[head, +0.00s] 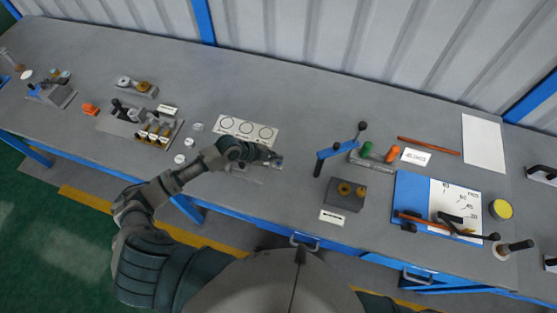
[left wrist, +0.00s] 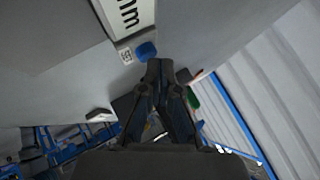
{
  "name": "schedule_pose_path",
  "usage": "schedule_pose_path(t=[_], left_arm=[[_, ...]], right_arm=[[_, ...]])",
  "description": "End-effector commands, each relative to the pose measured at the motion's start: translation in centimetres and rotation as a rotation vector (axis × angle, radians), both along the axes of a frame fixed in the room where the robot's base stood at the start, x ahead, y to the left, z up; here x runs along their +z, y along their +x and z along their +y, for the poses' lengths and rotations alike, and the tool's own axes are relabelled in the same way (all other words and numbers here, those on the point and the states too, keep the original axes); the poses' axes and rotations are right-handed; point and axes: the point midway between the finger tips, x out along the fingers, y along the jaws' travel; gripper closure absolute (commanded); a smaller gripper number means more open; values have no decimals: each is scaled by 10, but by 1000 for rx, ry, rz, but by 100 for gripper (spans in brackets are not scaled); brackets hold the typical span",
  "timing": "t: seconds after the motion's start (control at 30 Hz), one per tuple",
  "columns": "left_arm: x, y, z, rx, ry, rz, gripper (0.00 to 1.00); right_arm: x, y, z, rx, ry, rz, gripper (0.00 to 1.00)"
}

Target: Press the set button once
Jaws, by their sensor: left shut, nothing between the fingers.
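The blue set button (left wrist: 146,50) shows in the left wrist view, beside a small white label (left wrist: 126,55) that appears to read SET. Both are next to a display plate marked "mm" (left wrist: 126,14). My left gripper (left wrist: 158,66) is shut and empty, its fingertips just below and right of the button in the picture. I cannot tell whether they touch it. In the head view my left gripper (head: 278,162) is over the middle of the bench, and the button cannot be made out there. My right gripper is not in view.
A white card with circles (head: 246,130) lies behind my left gripper on the grey bench (head: 300,95). Small white discs (head: 180,158) lie left of my forearm.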

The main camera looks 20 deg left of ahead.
Motion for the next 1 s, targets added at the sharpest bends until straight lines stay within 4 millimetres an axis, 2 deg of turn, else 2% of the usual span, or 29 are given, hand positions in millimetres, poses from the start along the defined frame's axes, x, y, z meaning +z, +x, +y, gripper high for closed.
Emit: schedule_pose_path(t=[0.4, 1.0], left_arm=[[-6, 0, 3, 0, -3, 1, 100], [-9, 0, 2, 0, -1, 2, 100]], right_arm=[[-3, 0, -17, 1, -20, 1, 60], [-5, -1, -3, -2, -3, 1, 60]])
